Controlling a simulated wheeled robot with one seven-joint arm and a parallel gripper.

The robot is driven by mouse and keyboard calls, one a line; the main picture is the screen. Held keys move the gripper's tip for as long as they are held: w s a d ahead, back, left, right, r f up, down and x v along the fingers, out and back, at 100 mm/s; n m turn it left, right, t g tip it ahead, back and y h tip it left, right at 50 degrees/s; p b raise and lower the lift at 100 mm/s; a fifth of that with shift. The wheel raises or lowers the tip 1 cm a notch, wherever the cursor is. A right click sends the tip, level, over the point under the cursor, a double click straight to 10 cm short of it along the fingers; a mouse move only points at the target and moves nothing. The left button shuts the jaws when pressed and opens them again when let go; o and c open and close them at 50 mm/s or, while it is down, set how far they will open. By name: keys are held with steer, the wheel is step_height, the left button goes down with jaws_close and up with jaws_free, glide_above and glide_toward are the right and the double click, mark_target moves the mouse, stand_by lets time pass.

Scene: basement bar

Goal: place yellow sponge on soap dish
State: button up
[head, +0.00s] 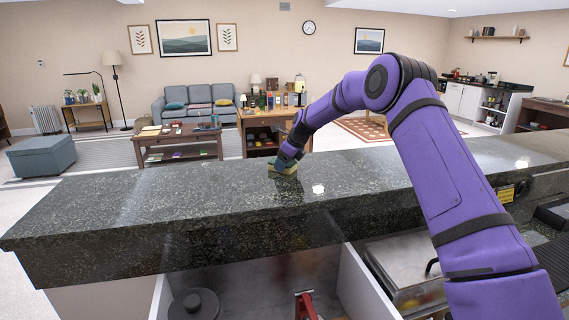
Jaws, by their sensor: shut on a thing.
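A small yellow sponge (284,170) shows at the far edge of the dark speckled counter. My gripper (286,161) comes down on it from above and is shut on it. The fingers cover part of the sponge, and its details are too small to tell. I cannot make out a soap dish as a separate thing. Whether the sponge touches the counter or something under it cannot be told from here.
The dark stone counter (150,215) is bare to the left of my gripper. Below its near edge are a round dark lid (194,304), a red object (305,306) and a metal lid (408,265). A wooden desk (262,122) stands beyond the counter.

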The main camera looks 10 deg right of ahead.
stand_by(0.3)
steer(key=o, duration=1.7)
steer(key=shift+c, duration=0.2)
